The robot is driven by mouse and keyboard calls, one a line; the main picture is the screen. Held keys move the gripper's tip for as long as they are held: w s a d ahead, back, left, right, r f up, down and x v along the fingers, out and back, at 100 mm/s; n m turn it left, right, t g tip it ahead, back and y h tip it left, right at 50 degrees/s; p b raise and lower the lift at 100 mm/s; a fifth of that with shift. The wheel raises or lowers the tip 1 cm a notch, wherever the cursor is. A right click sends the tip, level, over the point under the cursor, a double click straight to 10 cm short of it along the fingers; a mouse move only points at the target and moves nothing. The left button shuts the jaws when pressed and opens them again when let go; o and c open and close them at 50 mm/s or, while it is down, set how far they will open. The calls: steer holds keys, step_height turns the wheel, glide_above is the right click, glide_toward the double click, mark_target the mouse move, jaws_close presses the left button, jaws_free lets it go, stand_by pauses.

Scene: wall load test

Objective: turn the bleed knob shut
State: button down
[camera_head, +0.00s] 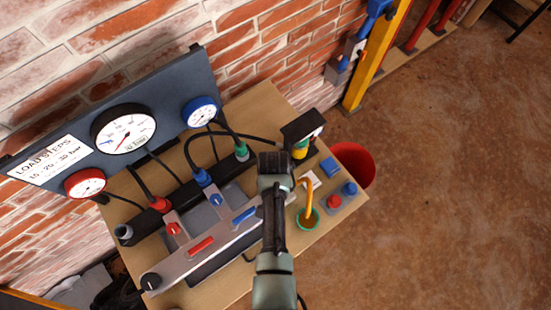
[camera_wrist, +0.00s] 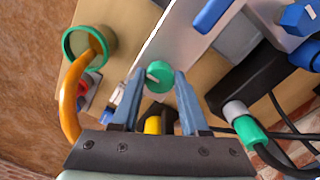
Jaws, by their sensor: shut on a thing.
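The manifold (camera_head: 203,246) is a grey panel on the wooden bench, with a red knob (camera_head: 173,229), a blue knob (camera_head: 215,200), a red lever (camera_head: 201,245) and a blue lever (camera_head: 244,215). A black knob (camera_head: 150,281) sits at its left end. In the wrist view a round green knob (camera_wrist: 160,78) with a pale mark sits on the panel. My gripper (camera_wrist: 158,78) has its fingertips on either side of this green knob, shut on it. In the head view my arm hides the knob and the fingertips. Which knob is the bleed knob is not labelled.
An orange hose (camera_head: 307,198) bends into a green-rimmed cup (camera_head: 307,219) close beside my arm. Black hoses with a green coupling (camera_head: 241,152) run behind. A gauge board (camera_head: 165,98) stands at the back. A red bucket (camera_head: 353,163) is right of the bench; open floor lies beyond.

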stand_by(0.4)
steer(key=shift+c, duration=2.1)
jaws_free()
steer(key=shift+r, duration=0.1)
step_height(320, 180, up, 13)
steer(key=shift+b, duration=0.35)
steer(key=shift+w+a, duration=0.1)
